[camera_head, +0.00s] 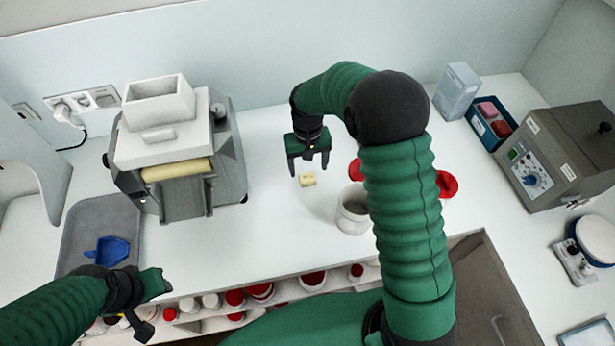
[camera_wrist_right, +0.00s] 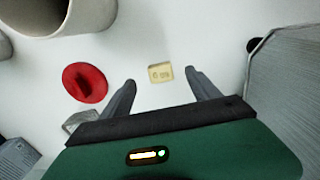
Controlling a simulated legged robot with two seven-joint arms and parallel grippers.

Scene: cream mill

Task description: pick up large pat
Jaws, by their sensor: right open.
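The large pat is a small pale yellow block (camera_head: 307,179) lying on the white counter. In the right wrist view the pat (camera_wrist_right: 160,73) lies just beyond and between the fingertips, with marks on its top too small to read surely. My right gripper (camera_head: 309,167) is open and empty above and just behind the pat; its fingers also show in the right wrist view (camera_wrist_right: 160,78). My left gripper (camera_head: 156,292) is at the lower left near the grey tray; whether its jaws are open is unclear.
A grey and white mill (camera_head: 178,150) stands left of the pat. A white jar (camera_head: 353,210) and red lids (camera_head: 447,184) stand to the right, partly behind my right arm. A grey tray (camera_head: 82,219) with a blue scoop (camera_head: 108,250) lies at left.

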